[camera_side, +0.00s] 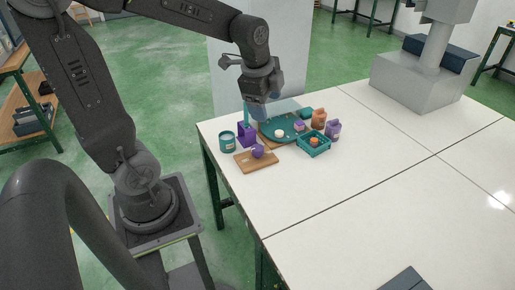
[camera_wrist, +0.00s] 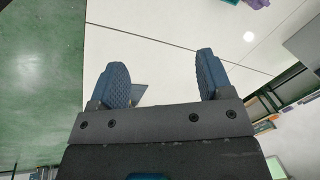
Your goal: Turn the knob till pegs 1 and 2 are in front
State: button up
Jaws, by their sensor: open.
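A teal round disc (camera_side: 270,129) lies on the white table, with a small pale knob-like piece (camera_side: 279,133) on it. I cannot tell for sure that this piece is the knob. No peg numbers can be read at this size. My gripper (camera_side: 265,108) is above the disc's back left part, in front of some of it. In the wrist view my gripper (camera_wrist: 163,78) has its two blue fingers wide apart, with nothing between them. That view shows neither the disc nor the knob.
A purple block (camera_side: 246,138), teal cup (camera_side: 227,142) and wooden board (camera_side: 262,163) with a purple ball (camera_side: 258,151) are left of the disc. A teal square tray (camera_side: 314,151), brown bottle (camera_side: 319,117) and purple bottle (camera_side: 333,131) stand right. The table's front right is mostly clear.

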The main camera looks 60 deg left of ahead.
jog(key=w+a+f+m+g, duration=0.2)
jog(key=w+a+f+m, duration=0.2)
jog(key=a+f+m, duration=0.3)
jog(key=m, duration=0.5)
send_over(257, 147)
notch_tip(257, 147, down, 7)
jog(key=shift+g+h, duration=0.4)
notch_tip(257, 147, down, 13)
jog(key=shift+d+f, duration=0.1)
jog(key=shift+d, duration=0.05)
jog(key=c, duration=0.9)
jog(key=shift+n, duration=0.9)
jog(key=o, duration=0.9)
